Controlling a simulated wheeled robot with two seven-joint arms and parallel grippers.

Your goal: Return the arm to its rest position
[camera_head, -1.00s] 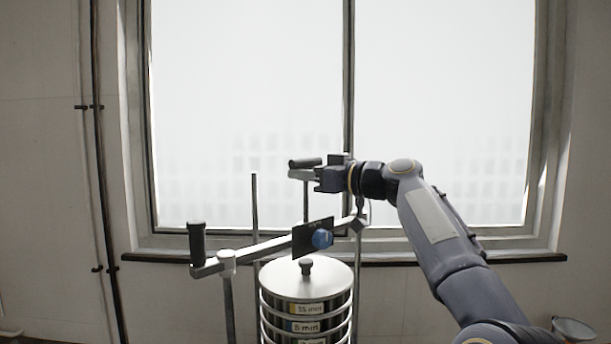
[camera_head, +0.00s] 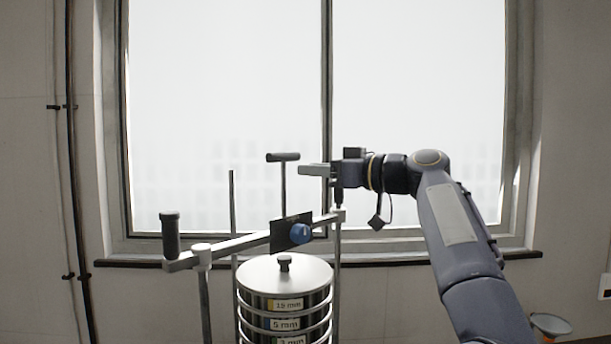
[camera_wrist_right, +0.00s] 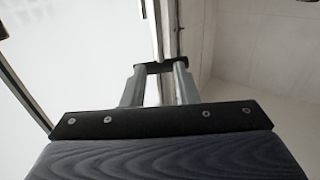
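My right gripper (camera_head: 304,169) points left above the sieve shaker's top bar. Its two fingers stand apart with nothing between them in the right wrist view (camera_wrist_right: 158,85). A dark T-shaped handle (camera_head: 283,157) on an upright rod stands just left of the fingertips. In the wrist view its dark crossbar (camera_wrist_right: 161,67) appears at the fingertips, seemingly beyond them. The sieve stack (camera_head: 285,273) with its round metal lid and size labels stands below, under the slanted clamp bar (camera_head: 232,245). My left gripper is not in view.
The clamp bar carries a dark plate with a blue knob (camera_head: 301,233) and an upright black grip (camera_head: 169,235) at its left end. Thin upright rods (camera_head: 233,210) flank the stack. A window fills the back wall. A small metal dish (camera_head: 552,325) sits at lower right.

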